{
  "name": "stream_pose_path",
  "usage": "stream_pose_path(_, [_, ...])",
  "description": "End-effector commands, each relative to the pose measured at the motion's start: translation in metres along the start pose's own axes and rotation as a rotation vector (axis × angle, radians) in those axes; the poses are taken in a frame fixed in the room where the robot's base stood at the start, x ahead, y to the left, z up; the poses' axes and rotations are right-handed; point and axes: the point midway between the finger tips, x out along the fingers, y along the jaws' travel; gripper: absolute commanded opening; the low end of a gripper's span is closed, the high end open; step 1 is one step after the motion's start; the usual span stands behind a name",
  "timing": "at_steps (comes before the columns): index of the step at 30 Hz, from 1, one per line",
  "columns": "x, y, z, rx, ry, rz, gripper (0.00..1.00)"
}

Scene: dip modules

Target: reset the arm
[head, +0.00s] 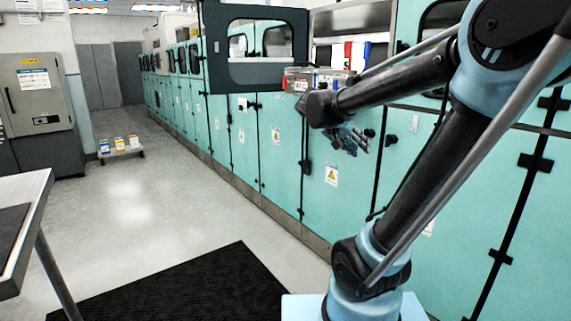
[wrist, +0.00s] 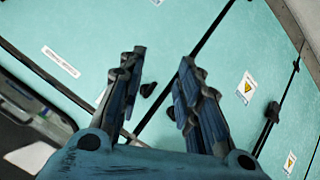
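My gripper (head: 347,139) hangs at the end of my arm in front of the teal cabinets (head: 283,168) in the head view. In the wrist view my gripper (wrist: 160,92) has its two dark fingers spread apart.
A cabinet window door (head: 258,77) stands open, with a module box (head: 300,80) at the opening behind my arm. A black mat (head: 190,290) lies on the floor. A table (head: 40,190) stands at the left.

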Motion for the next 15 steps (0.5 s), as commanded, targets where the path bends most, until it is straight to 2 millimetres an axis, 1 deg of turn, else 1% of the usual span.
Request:
stream_pose_path(1, [0.008, 0.009, 0.022, -0.031, -0.048, -0.024, 0.32])
stream_pose_path(5, [0.021, 0.019, 0.075, -0.122, -0.162, -0.109, 0.32])
stream_pose_path(6, [0.024, 0.021, 0.092, -0.149, -0.195, -0.139, 0.32])
stream_pose_path(11, [0.03, 0.024, 0.157, -0.244, -0.301, -0.276, 0.32])
stream_pose_path(12, [0.031, 0.023, 0.173, -0.263, -0.323, -0.315, 0.32])
stream_pose_path(14, [0.031, 0.021, 0.196, -0.292, -0.351, -0.374, 0.32])
stream_pose_path(15, [0.03, 0.019, 0.211, -0.311, -0.366, -0.415, 0.32])
